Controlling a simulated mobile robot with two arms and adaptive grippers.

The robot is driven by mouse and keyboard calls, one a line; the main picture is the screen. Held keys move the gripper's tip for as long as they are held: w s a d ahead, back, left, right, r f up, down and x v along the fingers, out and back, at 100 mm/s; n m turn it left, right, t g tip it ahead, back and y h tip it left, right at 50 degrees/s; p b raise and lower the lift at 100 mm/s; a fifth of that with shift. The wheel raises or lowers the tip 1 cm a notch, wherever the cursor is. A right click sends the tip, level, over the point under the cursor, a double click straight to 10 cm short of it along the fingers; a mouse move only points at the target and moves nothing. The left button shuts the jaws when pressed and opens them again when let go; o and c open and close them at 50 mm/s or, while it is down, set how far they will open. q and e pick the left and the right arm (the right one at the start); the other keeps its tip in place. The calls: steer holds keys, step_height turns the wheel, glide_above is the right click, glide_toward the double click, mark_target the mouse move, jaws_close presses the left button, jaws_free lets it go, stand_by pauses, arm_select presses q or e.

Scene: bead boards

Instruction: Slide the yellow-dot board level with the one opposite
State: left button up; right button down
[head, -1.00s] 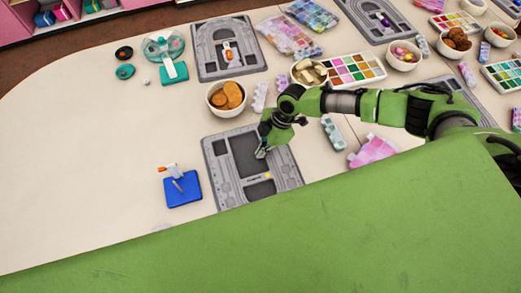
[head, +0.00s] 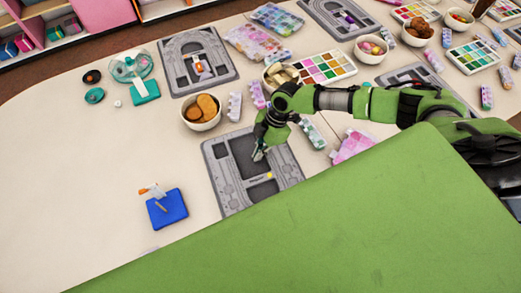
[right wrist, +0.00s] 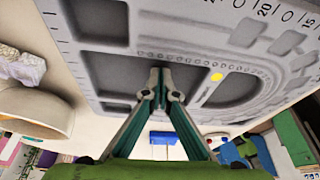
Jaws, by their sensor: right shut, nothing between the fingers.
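The grey board with a yellow dot (head: 216,167) lies flat on the table, its near right part hidden behind green in the head view. The board opposite (head: 228,78) is grey with an arched groove. The slanted view makes their offset hard to judge. My right gripper (head: 257,157) is shut and empty, its fingers pointing down into the yellow-dot board. In the right wrist view the fingertips (right wrist: 165,84) are at a wall between the board's recesses, close to the yellow dot (right wrist: 217,76); contact appears likely but is not certain. My left gripper is out of view.
A bowl of brown discs (head: 201,112) and bead strips (head: 235,106) stand between the two boards. A blue tray (head: 168,210) lies left of the yellow-dot board with bare table between. A pink bead bag (head: 353,147) lies to its right.

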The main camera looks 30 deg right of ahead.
steer(key=shift+s+a+r+p, duration=0.15)
steer(key=shift+a+p, duration=0.15)
steer(key=shift+a, duration=0.75)
steer(key=r, duration=0.1)
steer(key=r+b, duration=0.1)
steer(key=r, duration=0.1)
steer(key=shift+w+d, duration=0.2)
steer(key=shift+w, duration=0.2)
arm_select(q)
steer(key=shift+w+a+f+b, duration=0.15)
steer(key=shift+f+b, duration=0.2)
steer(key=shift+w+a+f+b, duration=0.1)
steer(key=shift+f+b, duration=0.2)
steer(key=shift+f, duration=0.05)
arm_select(e)
steer(key=v, duration=0.6)
steer(key=shift+s+d+r, duration=0.2)
steer(key=shift+r, duration=0.05)
